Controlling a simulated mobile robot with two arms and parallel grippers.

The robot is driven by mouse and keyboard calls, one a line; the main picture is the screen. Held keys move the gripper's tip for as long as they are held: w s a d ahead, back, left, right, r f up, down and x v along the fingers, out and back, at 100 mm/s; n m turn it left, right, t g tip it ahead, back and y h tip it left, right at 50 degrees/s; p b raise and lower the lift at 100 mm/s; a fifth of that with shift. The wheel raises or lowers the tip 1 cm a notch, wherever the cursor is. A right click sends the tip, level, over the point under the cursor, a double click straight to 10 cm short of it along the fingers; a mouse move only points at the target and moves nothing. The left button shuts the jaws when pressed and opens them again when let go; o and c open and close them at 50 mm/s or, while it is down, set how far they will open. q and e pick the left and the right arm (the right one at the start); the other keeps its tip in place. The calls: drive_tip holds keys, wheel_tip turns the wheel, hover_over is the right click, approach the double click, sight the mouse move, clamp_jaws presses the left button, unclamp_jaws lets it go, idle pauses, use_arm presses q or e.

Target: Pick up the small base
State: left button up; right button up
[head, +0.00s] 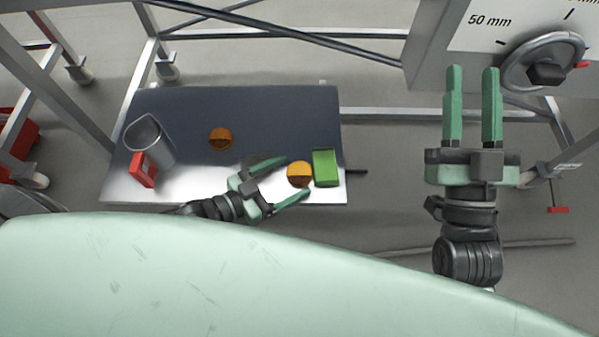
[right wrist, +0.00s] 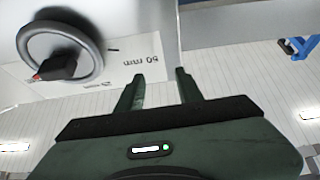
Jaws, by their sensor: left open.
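Two small orange and dark-brown round pieces lie on the dark and white board (head: 275,105). One round piece (head: 220,138) is near the board's middle. The other round piece (head: 299,173) is near its front right, beside a green block (head: 325,167). I cannot tell for sure which thing is the small base. My left gripper (head: 297,177) is open, its fingertips on either side of the front right round piece; contact cannot be told. My right gripper (head: 472,72) is open and empty, raised at the right; its fingers also show in the right wrist view (right wrist: 160,78).
A grey metal cup (head: 149,138) and a red block (head: 143,170) stand at the board's left. A panel with a handwheel (head: 543,62) marked "50 mm" is beyond my right gripper; the wheel also shows in the right wrist view (right wrist: 60,55). Metal frame bars surround the board.

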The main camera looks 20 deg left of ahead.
use_arm(q)
drive_tip(key=shift+w+d+f, duration=0.1)
drive_tip(key=shift+w+d, duration=0.25)
drive_tip(key=shift+w, duration=0.05)
drive_tip(key=c, duration=1)
use_arm(e)
drive_tip(key=shift+s+r+t, duration=0.5)
drive_tip(key=shift+r, duration=0.3)
